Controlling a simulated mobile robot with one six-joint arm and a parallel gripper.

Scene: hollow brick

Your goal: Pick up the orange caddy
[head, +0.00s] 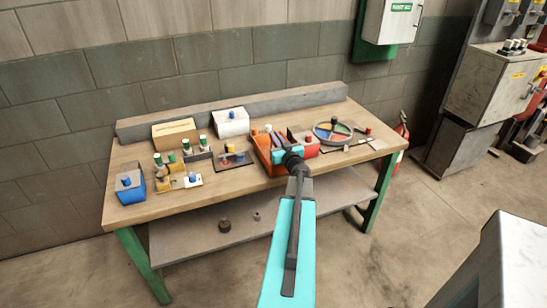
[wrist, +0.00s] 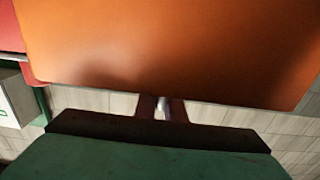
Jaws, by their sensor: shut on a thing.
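The orange caddy (head: 264,158) is at the front middle of the workbench in the head view, with small items in it, among them a purple one and a white one. My gripper (head: 291,157) is at the caddy's near side and shut on it. My arm hides part of the caddy's front, and the fingertips do not show clearly. In the wrist view a broad orange face of the caddy (wrist: 170,45) fills the top, very close. I cannot tell whether the caddy touches the bench top.
The wooden workbench (head: 220,198) holds a blue bin (head: 130,187), a wooden box (head: 176,131), a white bin (head: 231,122), several green-capped bottles and a round divided tray (head: 332,131) right of the caddy. A grey ledge (head: 240,108) runs along the back.

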